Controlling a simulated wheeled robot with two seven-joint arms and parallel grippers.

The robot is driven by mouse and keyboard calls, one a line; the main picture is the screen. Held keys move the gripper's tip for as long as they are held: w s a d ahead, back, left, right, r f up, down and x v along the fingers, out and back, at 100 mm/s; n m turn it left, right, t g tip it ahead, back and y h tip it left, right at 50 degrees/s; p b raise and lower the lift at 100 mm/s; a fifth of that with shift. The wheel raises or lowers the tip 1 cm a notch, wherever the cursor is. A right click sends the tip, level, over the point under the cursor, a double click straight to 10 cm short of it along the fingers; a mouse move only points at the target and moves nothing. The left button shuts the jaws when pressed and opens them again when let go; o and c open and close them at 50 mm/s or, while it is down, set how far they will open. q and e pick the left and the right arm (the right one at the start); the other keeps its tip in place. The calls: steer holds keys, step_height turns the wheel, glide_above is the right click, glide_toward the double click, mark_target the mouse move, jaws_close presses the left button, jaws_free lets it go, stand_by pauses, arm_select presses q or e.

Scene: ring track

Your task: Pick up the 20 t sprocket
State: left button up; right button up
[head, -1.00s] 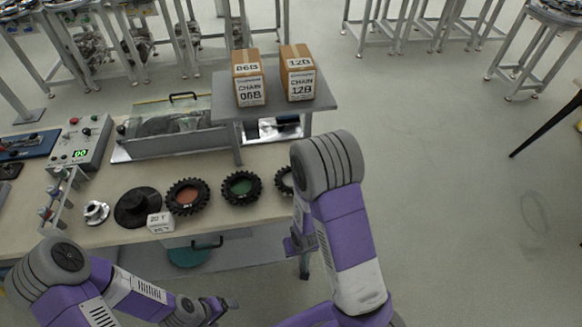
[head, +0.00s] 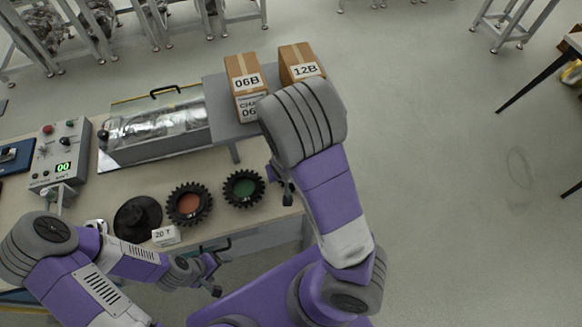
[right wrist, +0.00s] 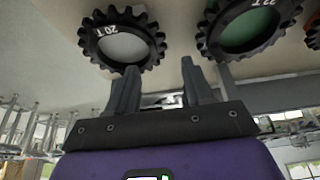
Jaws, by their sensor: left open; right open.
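The 20 t sprocket (right wrist: 88,48) is a black toothed ring with a pale grey centre, marked "20 T", at the upper left of the right wrist view. In the head view my right arm hides it. My right gripper (right wrist: 160,70) is open and empty; its left finger overlaps the sprocket's lower edge in the picture, and contact cannot be told. The gripper shows only partly in the head view, beside the arm. My left gripper (head: 215,276) is open and empty in front of the table's front edge.
A green-centred sprocket (head: 243,189), marked "22 T" in the right wrist view, lies beside an orange-centred one (head: 189,204). A black disc (head: 137,219) and a "20 T" card (head: 165,236) are further left. Boxes (head: 243,72) stand on a raised shelf behind.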

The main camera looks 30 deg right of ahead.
steer(key=shift+d+f, duration=0.1)
steer(key=shift+f, duration=0.5)
steer(key=b+x, duration=0.1)
steer(key=x, duration=0.3)
steer(key=shift+d+f, duration=0.15)
steer(key=shift+f, duration=0.3)
steer(key=shift+c, duration=0.5)
jaws_close()
steer(key=shift+r, duration=0.1)
